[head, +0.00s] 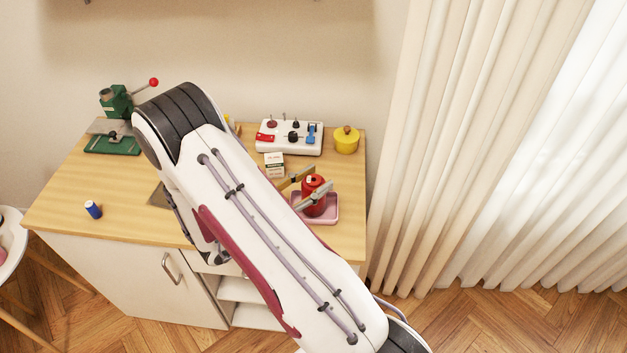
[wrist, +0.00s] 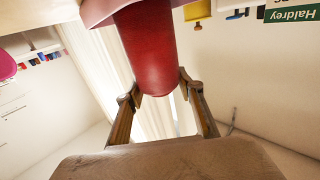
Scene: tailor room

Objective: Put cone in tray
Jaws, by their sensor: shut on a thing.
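The red cone (head: 314,183) is held upright between the fingers of my gripper (head: 306,188). In the wrist view the cone (wrist: 148,50) extends up from between the two fingertips (wrist: 158,88). The pink tray (head: 331,210) lies on the wooden top near its right end, and the cone is over it. In the wrist view the tray (wrist: 96,10) shows at the cone's far end. I cannot tell whether the cone's base touches the tray floor. My arm covers part of the worktop left of the tray.
A small white box (head: 274,165) stands behind the tray. A white board with coloured parts (head: 290,148) and a yellow pot (head: 346,141) are at the back. A green press (head: 113,122) and a blue spool (head: 93,209) are at the left. The front left worktop is mostly clear.

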